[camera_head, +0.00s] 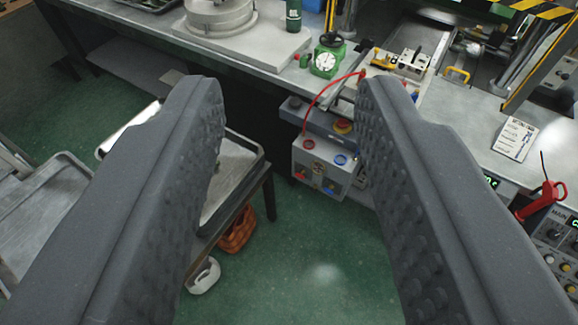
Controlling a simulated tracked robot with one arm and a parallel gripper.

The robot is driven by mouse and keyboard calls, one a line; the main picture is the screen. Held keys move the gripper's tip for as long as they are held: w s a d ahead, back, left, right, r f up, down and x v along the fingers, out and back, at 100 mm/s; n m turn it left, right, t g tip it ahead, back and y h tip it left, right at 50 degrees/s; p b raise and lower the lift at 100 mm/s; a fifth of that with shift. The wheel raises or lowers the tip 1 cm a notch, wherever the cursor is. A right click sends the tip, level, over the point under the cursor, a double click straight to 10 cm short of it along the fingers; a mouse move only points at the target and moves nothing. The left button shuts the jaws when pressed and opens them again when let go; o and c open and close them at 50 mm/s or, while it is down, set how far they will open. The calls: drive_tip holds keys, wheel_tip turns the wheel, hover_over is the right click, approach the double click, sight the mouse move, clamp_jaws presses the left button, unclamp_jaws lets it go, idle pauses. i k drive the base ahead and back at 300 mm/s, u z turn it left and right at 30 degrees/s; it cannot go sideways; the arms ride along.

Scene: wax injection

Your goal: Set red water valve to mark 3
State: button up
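My gripper (290,84) is open and empty. Its two dark grey, studded fingers fill the left and right of the view. Between them, farther off and lower than the bench top, is a grey box (321,178) with round knobs. A red knob (309,143) on the box, which looks like the red water valve, sits left of a blue knob (340,160). The red knob's marks and setting are too small to read. The right finger stands close to the box's right edge in the picture.
A workbench (255,68) runs along the back, with a green gauge (325,62) on it. A red hose (332,87) curves above the box. A dark-rimmed tray (235,171) stands at left. A red-handled tool (543,198) is at right. Green floor (290,265) is open below.

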sight(301, 175)
drive_tip(key=z, duration=0.1)
drive_tip(key=i, duration=0.7)
drive_tip(key=u, duration=1.55)
drive_tip(key=k, duration=1.25)
drive_tip(key=z, duration=1.1)
drive_tip(key=i, duration=1)
drive_tip(key=u, duration=0.05)
